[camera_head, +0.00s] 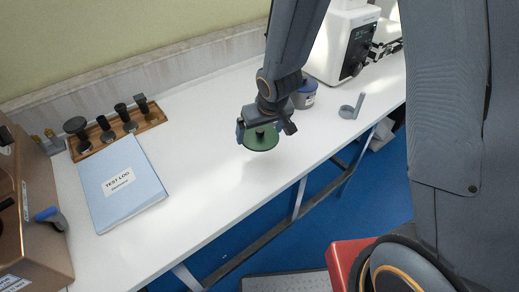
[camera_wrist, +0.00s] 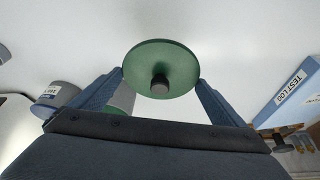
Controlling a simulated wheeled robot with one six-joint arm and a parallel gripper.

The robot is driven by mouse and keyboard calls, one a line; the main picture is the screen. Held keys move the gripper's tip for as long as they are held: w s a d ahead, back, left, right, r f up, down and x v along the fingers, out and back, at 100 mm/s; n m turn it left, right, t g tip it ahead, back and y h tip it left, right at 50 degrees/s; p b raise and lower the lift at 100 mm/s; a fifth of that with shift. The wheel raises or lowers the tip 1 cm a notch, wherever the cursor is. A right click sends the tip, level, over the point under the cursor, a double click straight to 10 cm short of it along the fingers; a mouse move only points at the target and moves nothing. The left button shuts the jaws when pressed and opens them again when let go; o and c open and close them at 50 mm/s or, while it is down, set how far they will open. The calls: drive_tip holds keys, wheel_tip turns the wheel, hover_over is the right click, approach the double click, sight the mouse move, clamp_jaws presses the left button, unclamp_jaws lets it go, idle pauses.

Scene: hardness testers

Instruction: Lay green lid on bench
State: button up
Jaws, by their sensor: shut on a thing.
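The green lid (camera_head: 262,141) is a round disc with a dark knob. My gripper (camera_head: 262,128) is shut on it and holds it over the white bench (camera_head: 205,165), near the front edge. In the wrist view the green lid (camera_wrist: 160,62) lies between the two fingertips of my gripper (camera_wrist: 161,78), with the knob (camera_wrist: 160,86) facing the camera. I cannot tell how large the gap is between the lid and the bench.
A blue test log binder (camera_head: 122,184) lies to the left, with a wooden rack (camera_head: 115,130) of dark tools behind it. A labelled jar (camera_head: 304,95) and a grey stand (camera_head: 351,107) are to the right, before a white tester (camera_head: 340,45). Bench between binder and lid is clear.

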sight(260, 156)
drive_tip(key=shift+f, duration=3.55)
drive_tip(key=shift+f, duration=0.2)
drive_tip(key=o, duration=0.7)
drive_tip(key=shift+r, duration=0.15)
